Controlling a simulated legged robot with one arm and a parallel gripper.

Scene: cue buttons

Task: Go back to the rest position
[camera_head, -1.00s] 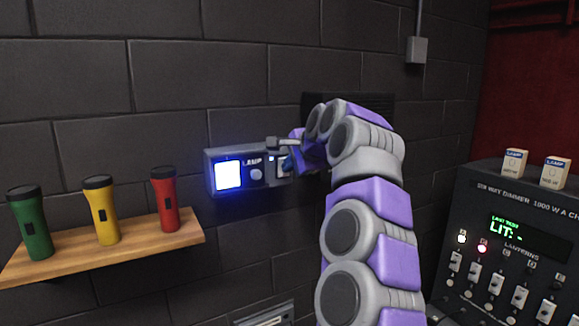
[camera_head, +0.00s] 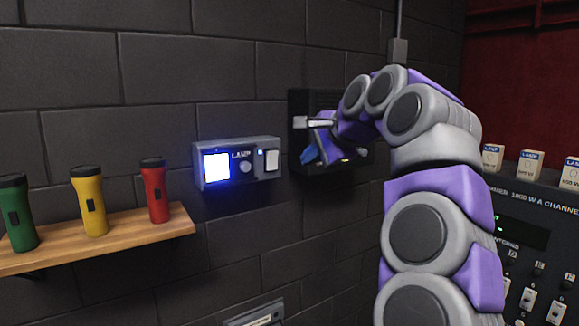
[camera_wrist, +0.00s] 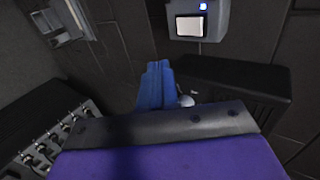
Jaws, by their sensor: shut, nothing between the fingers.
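My gripper (camera_head: 308,155) is raised in front of the wall, apart from and to the right of the lamp box. Its blue fingers (camera_wrist: 156,86) are closed together and empty in the wrist view. The grey lamp box (camera_head: 238,179) is fixed to the wall, with a glowing blue-white screen (camera_head: 216,167), a round knob (camera_head: 245,169) and a white rocker switch (camera_head: 271,160). The switch (camera_wrist: 190,26) and a small lit blue light (camera_wrist: 203,6) show at the top of the wrist view.
A wooden shelf (camera_head: 120,238) at left holds green (camera_head: 17,212), yellow (camera_head: 91,201) and red (camera_head: 155,191) torches. A dark wall unit (camera_head: 300,101) is behind my gripper. A dimmer console (camera_head: 530,212) stands at right, partly hidden by my arm.

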